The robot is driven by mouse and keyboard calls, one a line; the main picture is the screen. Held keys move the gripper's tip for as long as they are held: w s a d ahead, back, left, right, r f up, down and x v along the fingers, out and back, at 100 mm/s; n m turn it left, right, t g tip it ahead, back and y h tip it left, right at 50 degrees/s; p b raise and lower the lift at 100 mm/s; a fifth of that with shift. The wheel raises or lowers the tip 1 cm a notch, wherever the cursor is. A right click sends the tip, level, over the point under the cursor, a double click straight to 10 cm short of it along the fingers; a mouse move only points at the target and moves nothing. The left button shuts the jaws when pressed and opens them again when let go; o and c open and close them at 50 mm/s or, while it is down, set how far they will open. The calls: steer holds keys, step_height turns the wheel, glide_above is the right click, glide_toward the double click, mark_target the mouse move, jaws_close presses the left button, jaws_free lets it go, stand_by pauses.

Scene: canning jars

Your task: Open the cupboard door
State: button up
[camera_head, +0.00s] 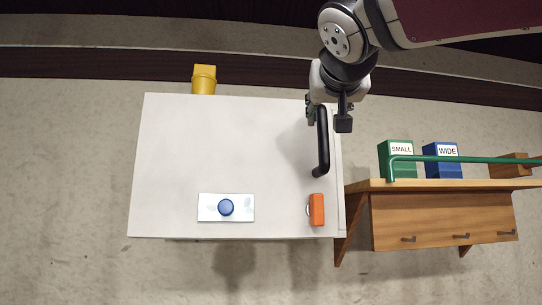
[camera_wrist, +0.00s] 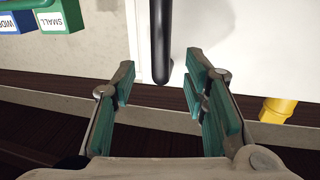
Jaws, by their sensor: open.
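The cupboard is a large white box with a flat pale face (camera_head: 220,140) in the head view. A black bar handle (camera_head: 323,150) runs along the right side of that face. My gripper (camera_head: 327,112) is open at the upper end of the handle. In the wrist view the handle (camera_wrist: 161,35) comes down from the top edge, and its near end lies between the two green-padded fingers of my gripper (camera_wrist: 160,75). Gaps show on both sides of the bar there. The door shows no visible opening gap.
A plate with a blue knob (camera_head: 226,207) and an orange block (camera_head: 317,209) are on the white face. A yellow object (camera_head: 204,79) is beyond its upper edge. Right of it, a wooden shelf (camera_head: 450,184) holds a green SMALL box (camera_head: 397,150) and a blue WIDE box (camera_head: 443,152).

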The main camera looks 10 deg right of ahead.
mark_target(323, 122)
steer(key=w, duration=0.2)
steer(key=w+d+p, duration=0.1)
steer(key=w, duration=0.4)
steer(key=shift+d, duration=0.15)
steer(key=shift+c, duration=0.2)
jaws_close()
